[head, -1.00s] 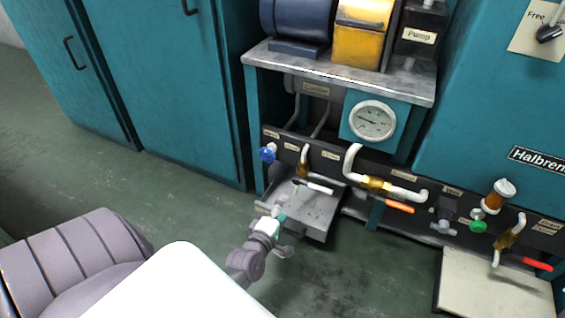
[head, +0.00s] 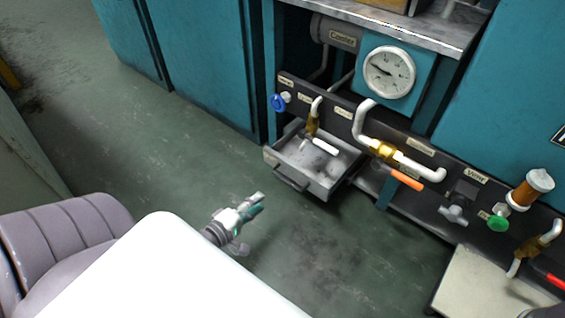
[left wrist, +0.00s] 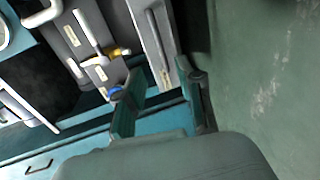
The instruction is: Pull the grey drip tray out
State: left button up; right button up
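The grey drip tray (head: 325,183) is in the middle of the head view. It stands out from under the machine, with its open inside showing and a handle on its front. A pipe with a white lever hangs over it. My left gripper (head: 254,223) is on the near left side of the tray, apart from it, with its fingers spread and nothing between them. The left wrist view also shows the open fingers (left wrist: 160,72), with a long grey part beyond them that looks like the tray front. My right gripper is not clearly in view.
A pale plate (head: 480,285) lies at the lower right. The green floor (head: 330,245) before the tray is clear.

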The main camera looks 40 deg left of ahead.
aim_at(285, 181)
pick_arm(q)
jog(key=b+x, duration=0.8)
jog(key=x, duration=0.5)
jog(key=shift+w+a+f, duration=0.1)
jog(key=shift+w, duration=0.2)
grip_shut()
